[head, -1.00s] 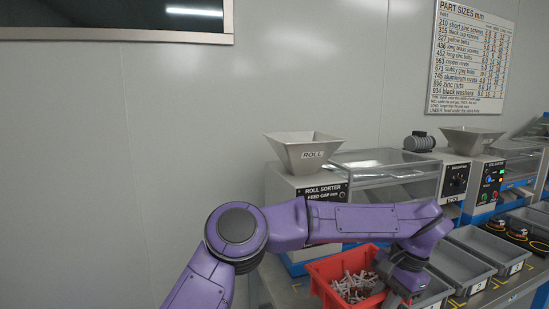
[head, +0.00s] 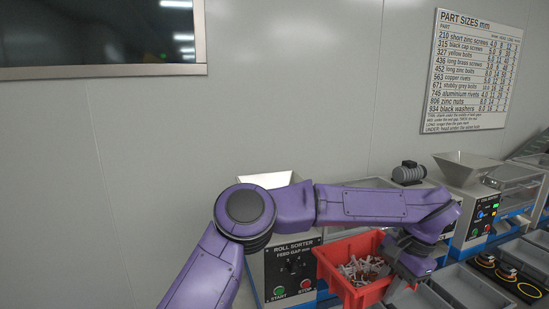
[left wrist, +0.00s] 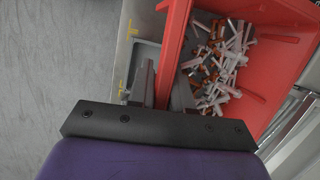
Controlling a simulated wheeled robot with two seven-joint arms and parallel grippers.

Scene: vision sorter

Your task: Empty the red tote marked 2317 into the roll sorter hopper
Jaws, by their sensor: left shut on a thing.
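The red tote (head: 333,277) holds a loose heap of grey and brown parts (head: 362,268). No number is readable on it. My left gripper (head: 408,266) is shut on the tote's right wall. In the left wrist view the two fingers (left wrist: 164,88) straddle the tote's red rim (left wrist: 174,45), with the parts (left wrist: 222,60) to the right. The tote appears roughly level, in front of and to the right of the roll sorter (head: 292,262). The sorter's hopper (head: 266,180) is mostly hidden behind my left arm. My right gripper is not in view.
Grey bins (head: 468,290) line the bench at the right. A second machine with its own hopper (head: 463,168) and a motor (head: 409,173) stand behind. A part-size board (head: 484,70) hangs on the wall. My left arm crosses in front of the roll sorter.

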